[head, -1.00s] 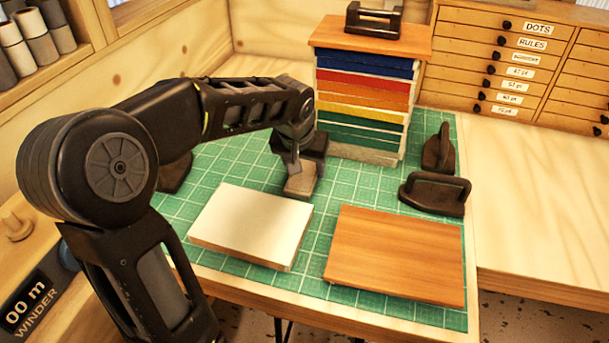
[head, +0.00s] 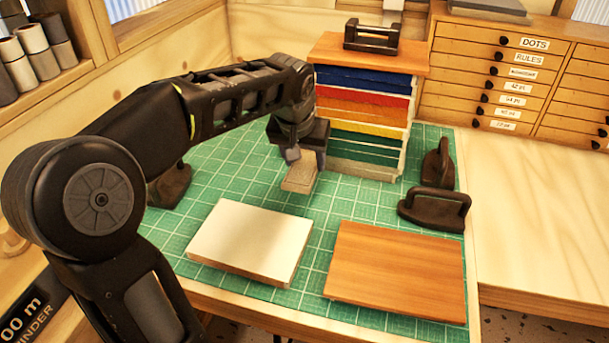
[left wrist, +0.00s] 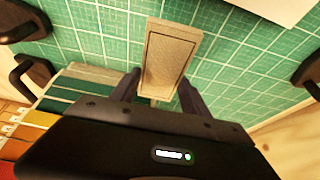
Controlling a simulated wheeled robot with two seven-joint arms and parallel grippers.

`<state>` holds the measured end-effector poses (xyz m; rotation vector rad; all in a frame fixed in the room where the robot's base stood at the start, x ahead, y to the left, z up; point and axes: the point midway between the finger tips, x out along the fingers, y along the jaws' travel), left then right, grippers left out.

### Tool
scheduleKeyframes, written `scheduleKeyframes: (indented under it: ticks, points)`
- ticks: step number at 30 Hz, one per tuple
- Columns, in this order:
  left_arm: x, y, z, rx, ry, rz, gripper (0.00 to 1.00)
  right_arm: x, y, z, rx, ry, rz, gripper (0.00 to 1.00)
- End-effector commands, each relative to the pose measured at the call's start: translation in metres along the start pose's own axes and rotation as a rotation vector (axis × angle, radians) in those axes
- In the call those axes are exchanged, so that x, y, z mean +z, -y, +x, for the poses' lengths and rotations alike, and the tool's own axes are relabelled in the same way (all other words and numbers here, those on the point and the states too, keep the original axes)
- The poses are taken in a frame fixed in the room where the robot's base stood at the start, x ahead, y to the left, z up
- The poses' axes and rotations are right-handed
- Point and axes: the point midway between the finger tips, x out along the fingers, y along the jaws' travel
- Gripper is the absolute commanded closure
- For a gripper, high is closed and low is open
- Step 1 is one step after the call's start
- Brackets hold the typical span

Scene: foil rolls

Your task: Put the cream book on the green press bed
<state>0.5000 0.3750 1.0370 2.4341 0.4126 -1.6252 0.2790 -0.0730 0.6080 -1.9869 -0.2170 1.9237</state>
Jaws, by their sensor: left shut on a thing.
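My left gripper (head: 303,158) is shut on a small cream, book-like block (head: 299,175), just in front of the stack of coloured layers. The block shows between the two fingers in the left wrist view (left wrist: 168,58), with a thin line framing its face. In the head view it looks tilted and seems to hang above the mat, though the gap is hard to judge. The green surface (head: 335,212) under it is a gridded mat; I see no other clear green bed. My right gripper is not in view.
A stack of coloured layers (head: 362,105) stands behind, topped by a wooden board and a dark handled weight (head: 371,37). A white-topped slab (head: 250,240) and a wooden board (head: 396,270) lie in front. Dark handled weights (head: 435,209) sit at right, a dark object (head: 170,186) at left.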

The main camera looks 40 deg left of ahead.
Motion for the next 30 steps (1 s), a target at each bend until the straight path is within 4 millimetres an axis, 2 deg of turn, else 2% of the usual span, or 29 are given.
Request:
scheduleKeyframes:
  ticks: [3,8,30]
  points:
    - [-0.009,0.0,-0.019,0.0,-0.003,0.0,0.95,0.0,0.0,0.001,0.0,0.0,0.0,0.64]
    - [-0.013,0.0,-0.032,0.0,0.0,-0.001,0.95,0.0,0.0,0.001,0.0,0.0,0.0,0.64]
    - [-0.013,0.0,-0.033,0.0,0.0,0.0,0.95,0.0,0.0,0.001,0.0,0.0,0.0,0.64]
